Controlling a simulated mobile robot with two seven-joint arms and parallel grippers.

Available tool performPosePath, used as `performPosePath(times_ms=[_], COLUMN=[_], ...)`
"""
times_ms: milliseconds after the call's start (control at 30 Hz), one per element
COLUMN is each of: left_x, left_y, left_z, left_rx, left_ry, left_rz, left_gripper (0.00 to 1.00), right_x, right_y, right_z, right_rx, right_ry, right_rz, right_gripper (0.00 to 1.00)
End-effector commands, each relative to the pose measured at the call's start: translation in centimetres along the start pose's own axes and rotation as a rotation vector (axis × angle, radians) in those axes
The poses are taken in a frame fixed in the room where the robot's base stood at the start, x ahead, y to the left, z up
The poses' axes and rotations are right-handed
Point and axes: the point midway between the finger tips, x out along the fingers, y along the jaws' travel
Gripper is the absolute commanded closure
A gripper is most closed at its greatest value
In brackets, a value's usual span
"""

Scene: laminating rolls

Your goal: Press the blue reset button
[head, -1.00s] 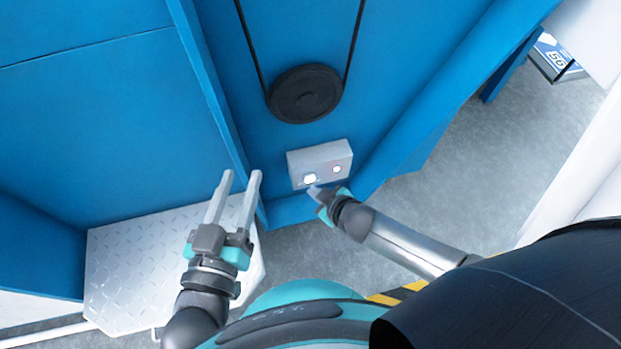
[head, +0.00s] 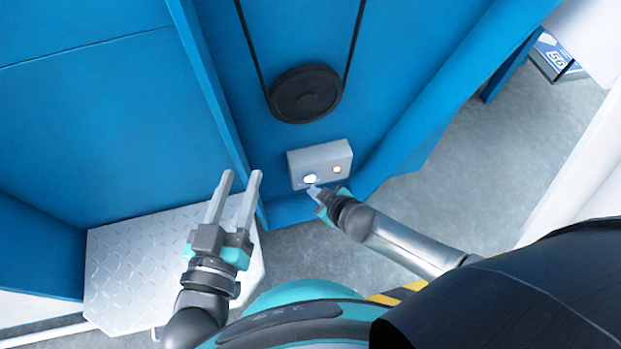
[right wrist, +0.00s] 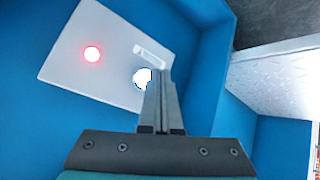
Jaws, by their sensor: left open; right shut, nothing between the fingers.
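A light grey control box (head: 321,155) is fixed to the blue machine. It carries a glowing white button with a bluish rim (head: 310,178) on the left and a red lit button (head: 337,169) on the right. My right gripper (head: 312,190) is shut and empty, its tips right by the bluish-white button. In the right wrist view the shut fingers (right wrist: 160,75) overlap the edge of that button (right wrist: 142,77); I cannot tell whether they touch it. The red button (right wrist: 92,54) is clear of them. My left gripper (head: 235,178) is open and empty, left of the box.
A black pulley (head: 305,93) with a belt sits above the box. A blue upright panel edge (head: 212,90) stands to the left. A white tread-plate step (head: 140,262) lies at lower left. Grey floor (head: 450,170) is open at right.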

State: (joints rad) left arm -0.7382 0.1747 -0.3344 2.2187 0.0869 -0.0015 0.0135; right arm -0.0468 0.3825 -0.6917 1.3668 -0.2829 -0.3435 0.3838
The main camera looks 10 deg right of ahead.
Motion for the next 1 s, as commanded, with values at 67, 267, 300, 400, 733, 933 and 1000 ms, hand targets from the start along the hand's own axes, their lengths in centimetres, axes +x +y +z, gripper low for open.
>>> performPosePath(times_ms=[67, 267, 300, 400, 733, 933, 1000], left_x=[0.0, -0.01, -0.02, -0.02, -0.02, -0.02, -0.02], left_y=[0.0, 0.02, 0.03, 0.04, 0.04, 0.04, 0.04], left_z=[0.0, -0.12, -0.15, -0.17, -0.15, -0.15, -0.15], left_rx=[0.0, 0.0, 0.0, 0.0, 0.0, 0.0, 0.0], left_ry=[0.0, 0.0, 0.0, 0.0, -0.001, -0.001, -0.001], left_rz=[0.0, 0.0, 0.0, 0.0, 0.0, 0.0, 0.0], left_gripper=[0.55, 0.55, 0.55, 0.55, 0.55, 0.55, 0.55], right_x=[0.01, 0.36, 0.46, 0.6, 0.62, 0.75, 0.81], right_y=[0.01, 0.3, 0.38, 0.44, 0.44, 0.53, 0.57], right_z=[-0.01, -0.33, -0.43, -0.48, -0.45, -0.54, -0.59], right_rx=[0.0, 0.0, 0.0, 0.0, 0.0, 0.0, 0.0], right_ry=[0.0, 0.001, 0.001, 0.001, 0.0, 0.0, 0.0], right_rz=[0.0, 0.0, 0.0, 0.0, 0.0, 0.0, 0.0], right_gripper=[1.0, 1.0, 1.0, 1.0, 1.0, 1.0, 1.0])
